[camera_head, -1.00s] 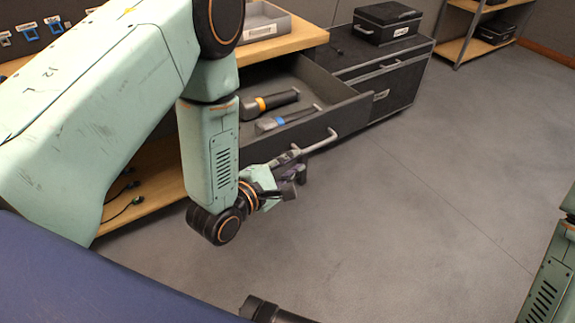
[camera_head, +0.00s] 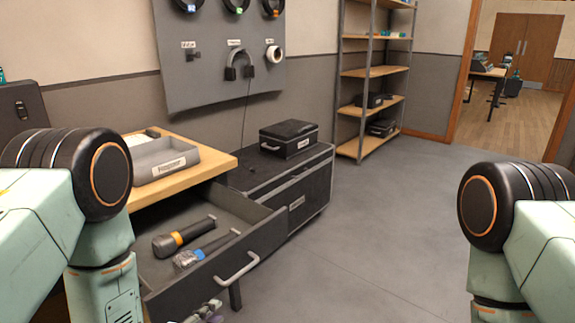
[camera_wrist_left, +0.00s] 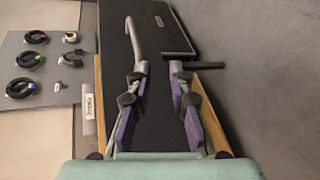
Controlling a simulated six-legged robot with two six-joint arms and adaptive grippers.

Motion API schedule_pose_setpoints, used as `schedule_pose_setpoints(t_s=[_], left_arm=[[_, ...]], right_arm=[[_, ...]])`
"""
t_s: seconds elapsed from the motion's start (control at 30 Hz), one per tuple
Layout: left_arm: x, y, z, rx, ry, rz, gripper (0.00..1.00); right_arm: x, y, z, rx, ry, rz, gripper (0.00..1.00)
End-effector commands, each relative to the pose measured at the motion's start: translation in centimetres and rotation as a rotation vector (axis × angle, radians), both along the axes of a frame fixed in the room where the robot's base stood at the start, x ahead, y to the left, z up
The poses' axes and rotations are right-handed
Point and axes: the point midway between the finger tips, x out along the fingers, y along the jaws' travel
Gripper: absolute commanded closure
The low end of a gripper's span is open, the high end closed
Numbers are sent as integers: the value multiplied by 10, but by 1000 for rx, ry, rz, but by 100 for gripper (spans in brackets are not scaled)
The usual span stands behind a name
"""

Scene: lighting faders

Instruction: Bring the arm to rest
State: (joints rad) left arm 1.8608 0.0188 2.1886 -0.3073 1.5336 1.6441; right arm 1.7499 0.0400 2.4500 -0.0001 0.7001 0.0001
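My left arm comes in from the left in the head view. Only the tip of my left gripper (camera_head: 206,312) shows there, at the bottom edge, just in front of and below the handle (camera_head: 238,268) of the open drawer (camera_head: 268,233). In the left wrist view, the left gripper (camera_wrist_left: 158,72) has its two purple-padded fingers apart, with nothing between them. A bar handle (camera_wrist_left: 134,40) lies just beyond one fingertip; I cannot tell whether they touch. My right arm's dark joint shows at the right of the head view, but its gripper is out of view.
A grey tray (camera_head: 170,162) is on the wooden top. A black case (camera_head: 289,139) sits on the dark cabinet. Shelving (camera_head: 375,72) stands behind. The floor at right is clear.

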Motion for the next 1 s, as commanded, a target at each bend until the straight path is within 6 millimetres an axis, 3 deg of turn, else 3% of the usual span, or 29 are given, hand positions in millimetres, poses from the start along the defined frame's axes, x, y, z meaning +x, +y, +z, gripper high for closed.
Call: schedule_pose_setpoints(t_s=[0.27, 0.47, 0.6, 0.83, 0.9, 1.0], left_arm=[[-47, 18, -56, 555, 152, -224, 79], [-104, 33, -94, 887, 306, -495, 79], [-157, 44, -114, 1059, 421, -746, 79], [-258, 59, -127, 1157, 606, -1161, 79], [-279, 61, -127, 1136, 657, -1202, 79], [-295, 62, -126, 1115, 692, -1215, 79]], right_arm=[[0, 0, 0, 0, 0, 0, 60], [0, 0, 1, 0, 0, 0, 60], [0, 0, 1, 0, 0, 0, 60], [0, 0, 3, 0, 0, 0, 60], [0, 0, 3, 0, 0, 0, 60], [0, 0, 3, 0, 0, 0, 60]])
